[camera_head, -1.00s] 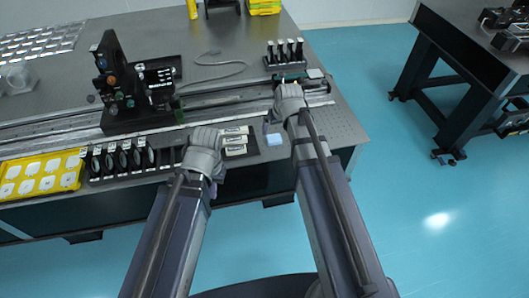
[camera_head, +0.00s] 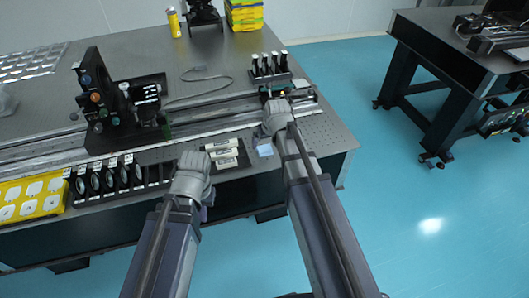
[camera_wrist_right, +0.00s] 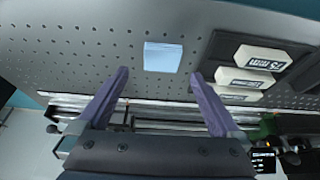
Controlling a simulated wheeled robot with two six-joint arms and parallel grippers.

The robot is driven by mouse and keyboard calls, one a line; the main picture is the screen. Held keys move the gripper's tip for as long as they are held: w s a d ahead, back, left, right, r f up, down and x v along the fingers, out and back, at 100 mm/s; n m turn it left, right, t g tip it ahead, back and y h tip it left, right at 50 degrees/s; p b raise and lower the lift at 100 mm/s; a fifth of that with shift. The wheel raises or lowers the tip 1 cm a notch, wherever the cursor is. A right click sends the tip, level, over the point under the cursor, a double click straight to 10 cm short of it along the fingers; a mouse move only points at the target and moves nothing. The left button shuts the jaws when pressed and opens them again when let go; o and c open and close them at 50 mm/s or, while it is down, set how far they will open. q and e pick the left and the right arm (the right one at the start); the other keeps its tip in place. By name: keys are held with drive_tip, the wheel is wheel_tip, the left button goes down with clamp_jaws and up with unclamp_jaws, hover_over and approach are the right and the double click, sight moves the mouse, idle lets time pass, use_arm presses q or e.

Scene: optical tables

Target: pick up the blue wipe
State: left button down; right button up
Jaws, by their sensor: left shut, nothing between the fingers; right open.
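The blue wipe (camera_head: 265,150) is a small pale blue square lying flat on the table near its front edge, just below my right gripper in the head view. In the right wrist view the wipe (camera_wrist_right: 163,57) lies ahead of the fingertips, roughly centred between them. My right gripper (camera_wrist_right: 159,75) is open and empty, with its two purple fingers apart. In the head view my right gripper (camera_head: 274,118) hides its own fingers. My left gripper (camera_head: 192,178) is shut and empty, left of the wipe at the table's front edge.
White labelled blocks (camera_head: 224,152) lie in a dark holder just left of the wipe. A metal rail (camera_head: 215,115) runs behind it. A rack of dark posts (camera_head: 269,66) stands further back. Mounted optics (camera_head: 107,100) and a yellow tray (camera_head: 33,197) are at left.

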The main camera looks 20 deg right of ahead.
sight(265, 148)
drive_tip(key=b+x, duration=0.4)
drive_tip(key=x, duration=0.1)
drive_tip(key=shift+s+a+f, duration=0.1)
drive_tip(key=shift+s+a, duration=0.05)
drive_tip(key=shift+s, duration=0.05)
drive_tip(key=c, duration=1.3)
